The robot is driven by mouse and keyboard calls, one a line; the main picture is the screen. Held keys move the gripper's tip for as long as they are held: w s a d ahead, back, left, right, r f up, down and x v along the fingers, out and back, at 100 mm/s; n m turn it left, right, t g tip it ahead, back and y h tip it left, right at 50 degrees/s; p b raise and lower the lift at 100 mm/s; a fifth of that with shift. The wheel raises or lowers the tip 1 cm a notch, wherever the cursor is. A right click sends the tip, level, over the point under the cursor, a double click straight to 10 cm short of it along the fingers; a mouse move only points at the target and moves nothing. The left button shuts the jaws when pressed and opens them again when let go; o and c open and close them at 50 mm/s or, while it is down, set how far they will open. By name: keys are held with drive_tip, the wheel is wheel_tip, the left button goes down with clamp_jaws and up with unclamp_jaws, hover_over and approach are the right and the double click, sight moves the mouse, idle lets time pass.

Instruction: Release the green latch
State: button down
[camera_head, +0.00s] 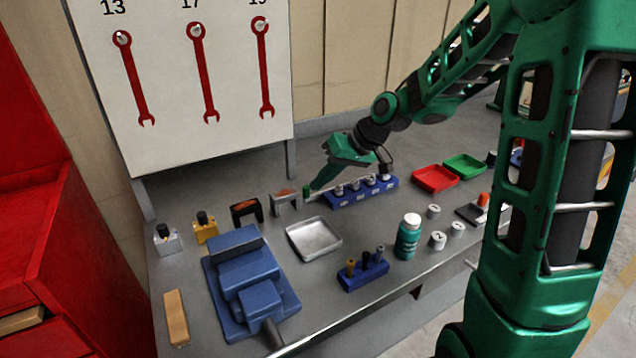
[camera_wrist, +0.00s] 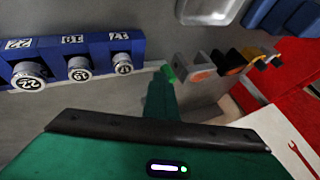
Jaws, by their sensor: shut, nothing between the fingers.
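The green latch (camera_head: 307,192) is a small bright green piece on the bench at the left end of the blue socket rack (camera_head: 362,193). In the wrist view the green latch (camera_wrist: 168,73) shows just beyond my fingertips, beside a thin pale strip. My gripper (camera_head: 317,184) points down and left to it, its fingers together and empty. In the wrist view my gripper (camera_wrist: 160,82) covers part of the bench near the latch. The tips are very close to the latch; I cannot tell whether they touch it.
Numbered sockets (camera_wrist: 80,68) stand in the rack. Grey and black brackets (camera_head: 286,201) stand left of the latch. A metal tray (camera_head: 314,238) lies in front. A blue vise (camera_head: 245,280) and a wrench board (camera_head: 180,80) are at left. Red and green trays (camera_head: 435,178) lie right.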

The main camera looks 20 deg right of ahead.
drive_tip(key=v, duration=1)
drive_tip(key=shift+d, duration=0.1)
